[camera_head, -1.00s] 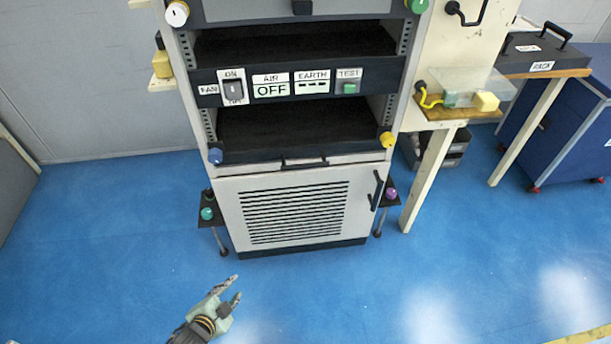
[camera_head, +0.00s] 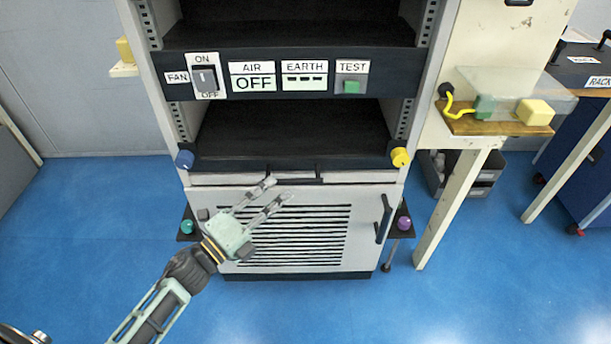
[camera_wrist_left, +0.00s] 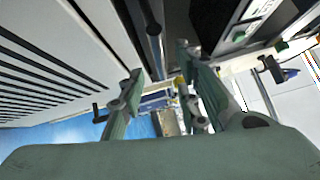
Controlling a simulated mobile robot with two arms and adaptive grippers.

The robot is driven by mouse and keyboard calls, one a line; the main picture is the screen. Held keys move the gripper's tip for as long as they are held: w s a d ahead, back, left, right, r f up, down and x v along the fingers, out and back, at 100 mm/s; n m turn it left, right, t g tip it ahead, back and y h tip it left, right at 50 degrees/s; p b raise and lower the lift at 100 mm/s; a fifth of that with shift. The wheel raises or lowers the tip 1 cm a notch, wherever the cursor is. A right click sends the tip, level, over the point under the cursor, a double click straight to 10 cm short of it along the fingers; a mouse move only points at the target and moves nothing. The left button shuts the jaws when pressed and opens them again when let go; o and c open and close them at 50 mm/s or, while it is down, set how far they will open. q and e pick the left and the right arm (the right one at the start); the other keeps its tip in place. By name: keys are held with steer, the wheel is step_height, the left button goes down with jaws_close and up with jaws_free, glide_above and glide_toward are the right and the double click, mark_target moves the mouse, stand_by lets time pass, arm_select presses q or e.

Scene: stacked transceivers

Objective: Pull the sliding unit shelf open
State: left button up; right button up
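In the left wrist view, a dark bar (camera_wrist_left: 154,38), probably the handle, shows ahead between the spread fingers (camera_wrist_left: 160,85). My right gripper is not in view.
A vented cabinet door (camera_head: 290,235) with a black side handle (camera_head: 383,218) is below the shelf. The switch panel (camera_head: 310,78) runs above it. Small side stands carry a green knob (camera_head: 187,227) and a purple knob (camera_head: 403,223). A wooden-topped side table (camera_head: 495,125) stands right. Blue floor in front is free.

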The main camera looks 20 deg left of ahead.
mark_target(294, 179)
arm_select(q)
steer(key=x, duration=0.6)
steer(key=shift+w+d, duration=0.15)
steer(key=shift+w, duration=0.15)
steer(key=shift+c, duration=0.5)
jaws_close()
